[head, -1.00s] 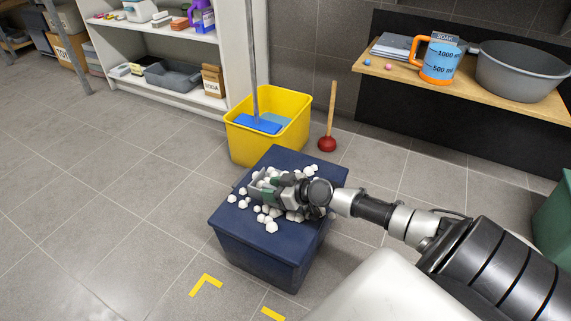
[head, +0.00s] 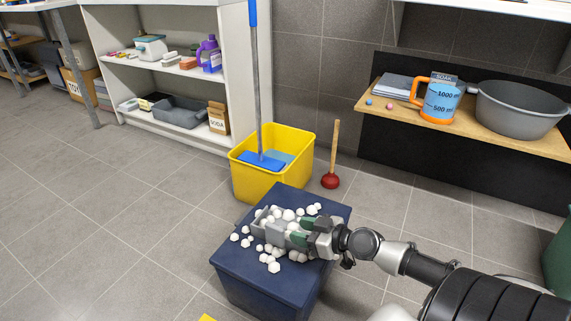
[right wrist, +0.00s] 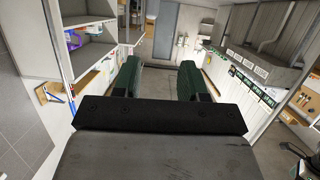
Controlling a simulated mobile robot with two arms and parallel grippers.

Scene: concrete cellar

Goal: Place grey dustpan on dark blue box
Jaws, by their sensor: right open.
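The dark blue box (head: 262,279) stands on the floor with its lid up. The grey dustpan (head: 262,213) lies on its lid, partly hidden under and among many white lumps (head: 274,267). My right gripper (head: 300,234) is just right of the dustpan, low over the lid, its green-padded fingers apart. In the right wrist view the two green fingers (right wrist: 161,80) are apart with nothing held between them. Whether a finger touches the dustpan I cannot tell. My left gripper is not in view.
A yellow bucket (head: 250,180) with a blue mop stands behind the box, and a red plunger (head: 330,181) beside it. A wooden shelf (head: 480,121) with a jug and grey basin is at the right. White shelving (head: 165,68) stands at back left. The left floor is clear.

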